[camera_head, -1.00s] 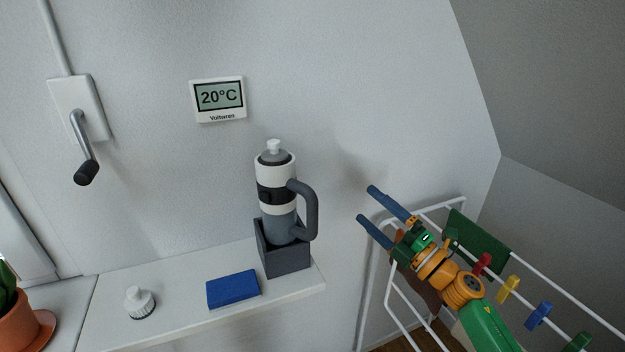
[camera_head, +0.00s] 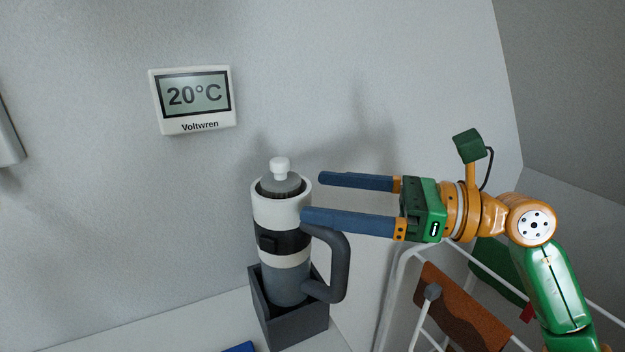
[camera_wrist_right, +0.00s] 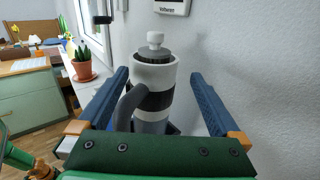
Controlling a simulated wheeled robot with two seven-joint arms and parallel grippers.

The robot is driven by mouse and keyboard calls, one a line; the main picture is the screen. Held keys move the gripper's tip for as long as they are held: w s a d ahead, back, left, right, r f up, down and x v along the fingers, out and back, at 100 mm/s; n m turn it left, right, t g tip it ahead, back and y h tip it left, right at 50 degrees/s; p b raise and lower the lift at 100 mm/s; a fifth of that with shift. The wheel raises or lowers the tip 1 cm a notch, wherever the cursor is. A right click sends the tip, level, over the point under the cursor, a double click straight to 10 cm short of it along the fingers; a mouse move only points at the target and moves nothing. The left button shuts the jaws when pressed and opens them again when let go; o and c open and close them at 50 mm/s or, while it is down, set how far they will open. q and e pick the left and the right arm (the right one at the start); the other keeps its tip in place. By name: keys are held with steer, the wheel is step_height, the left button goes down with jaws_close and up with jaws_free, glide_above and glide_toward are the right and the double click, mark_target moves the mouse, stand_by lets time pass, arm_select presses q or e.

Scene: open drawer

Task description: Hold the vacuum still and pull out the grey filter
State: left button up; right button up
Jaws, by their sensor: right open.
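The vacuum (camera_head: 294,258) is a white, black and grey cylinder with a dark grey handle on its right. It stands upright in a dark grey box holder (camera_head: 301,325). The grey filter (camera_head: 281,184), with a white knob (camera_head: 280,167) on top, sits in its top opening. My right gripper (camera_head: 312,197) is open and empty, just right of the vacuum's top, fingers pointing left. The near fingertip overlaps the vacuum's right edge in the head view. In the right wrist view the vacuum (camera_wrist_right: 154,74) appears between and beyond the open fingers (camera_wrist_right: 160,75). My left gripper is not in view.
The holder stands on a white shelf (camera_head: 190,330) against the wall. A blue block (camera_head: 240,347) lies left of it. A thermometer display (camera_head: 193,98) hangs on the wall. A drying rack (camera_head: 395,290) with cloths stands at the right, below my right arm.

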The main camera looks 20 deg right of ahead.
mark_target(300, 186)
steer(key=a+p, duration=0.1)
steer(key=p, duration=0.1)
steer(key=w+a+r+p, duration=0.1)
steer(key=a+p, duration=0.1)
steer(key=shift+w+a+r, duration=0.1)
steer(key=shift+r, duration=0.1)
steer(key=x, duration=0.1)
steer(key=p+x, duration=0.1)
steer(key=x, duration=0.1)
steer(key=shift+a+f, duration=0.1)
steer(key=shift+f, duration=0.25)
steer(key=shift+w+f, duration=0.15)
steer(key=shift+w, duration=0.05)
steer(key=shift+s, duration=0.15)
steer(key=c, duration=0.4)
jaws_close()
steer(key=shift+o, duration=2)
jaws_free()
